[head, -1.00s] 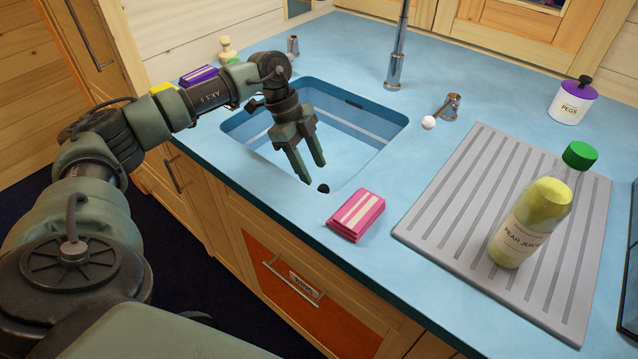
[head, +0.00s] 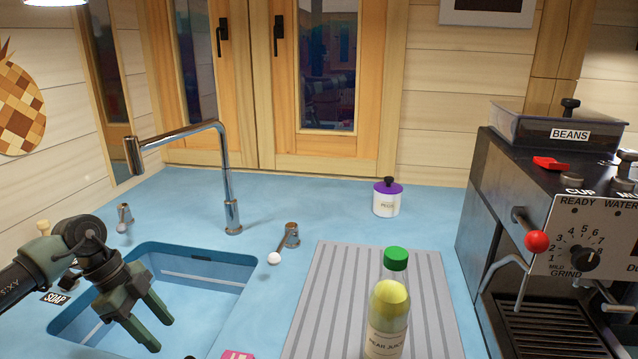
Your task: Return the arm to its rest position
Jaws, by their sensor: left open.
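My left gripper (head: 154,322) is open and empty above the blue sink (head: 200,300) at the lower left. Its fingers point down and to the right. My left arm comes in from the left edge. My right gripper and right arm are not in view.
A pear juice bottle (head: 386,325) with a green cap stands on the grey ribbed drainboard (head: 322,300). A pink packet (head: 237,354) shows at the bottom edge. The tap (head: 231,190) rises behind the sink. A coffee machine (head: 545,230) stands at the right. A white pot (head: 386,202) is behind the drainboard.

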